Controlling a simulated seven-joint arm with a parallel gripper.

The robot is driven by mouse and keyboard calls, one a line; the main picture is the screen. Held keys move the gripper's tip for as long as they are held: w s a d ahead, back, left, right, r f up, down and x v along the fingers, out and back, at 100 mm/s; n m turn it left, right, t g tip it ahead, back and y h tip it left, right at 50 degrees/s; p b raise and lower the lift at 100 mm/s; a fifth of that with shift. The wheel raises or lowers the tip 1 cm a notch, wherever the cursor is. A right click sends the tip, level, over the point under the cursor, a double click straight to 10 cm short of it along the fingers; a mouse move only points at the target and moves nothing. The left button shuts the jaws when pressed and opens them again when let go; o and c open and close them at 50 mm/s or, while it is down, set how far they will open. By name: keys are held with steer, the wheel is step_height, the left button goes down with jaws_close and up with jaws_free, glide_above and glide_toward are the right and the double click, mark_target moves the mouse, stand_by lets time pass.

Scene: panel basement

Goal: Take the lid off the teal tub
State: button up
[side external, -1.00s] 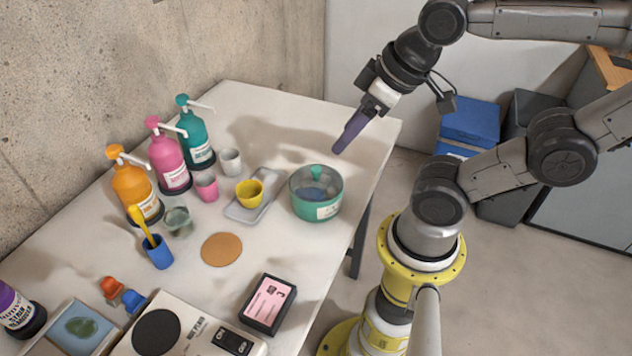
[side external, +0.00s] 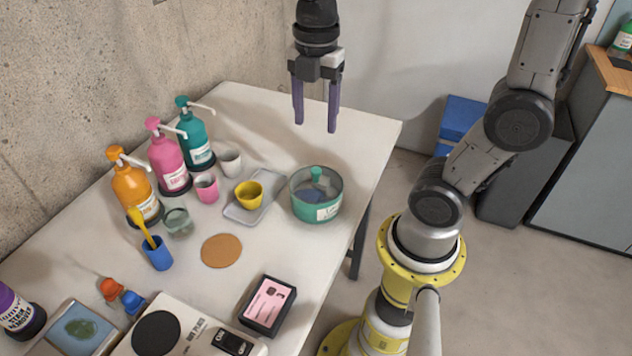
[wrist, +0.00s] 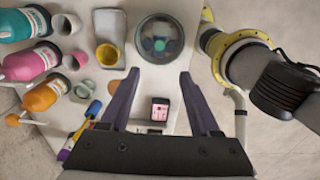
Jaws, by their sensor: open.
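The teal tub (side external: 313,208) stands upright on the table near its right edge. A clear lid (side external: 301,181) with a teal knob (side external: 316,173) covers its top. In the wrist view the lid (wrist: 147,36) shows from above, with its round teal knob (wrist: 159,44) at the middle. My gripper (side external: 315,120) is open and empty, its two purple fingers pointing down, well above the table and apart from the tub. In the wrist view the gripper (wrist: 158,84) has its fingers spread wide, and the tub lies beyond the fingertips.
A grey tray (side external: 236,212) with a yellow cup (side external: 250,193) lies left of the tub. Pump bottles in teal (side external: 196,137), pink (side external: 168,160) and orange (side external: 134,189) stand farther left. A cork disc (side external: 221,250) and a black box (side external: 268,304) lie nearer. The table's back right corner is clear.

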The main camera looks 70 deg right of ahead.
glide_above(316, 169)
steer(key=f, duration=0.5)
steer(key=a+f, duration=0.1)
steer(key=f, duration=0.2)
steer(key=shift+s+f, duration=0.2)
steer(key=shift+f, duration=0.1)
steer(key=shift+w+d+f, duration=0.1)
steer(key=shift+d+f, duration=0.05)
steer(key=shift+f, duration=0.75)
steer(key=shift+w+d+f, duration=0.1)
steer(key=shift+d+f, duration=0.05)
steer(key=shift+f, duration=0.8)
steer(key=shift+d+f, duration=0.15)
steer(key=shift+f, duration=0.75)
jaws_close()
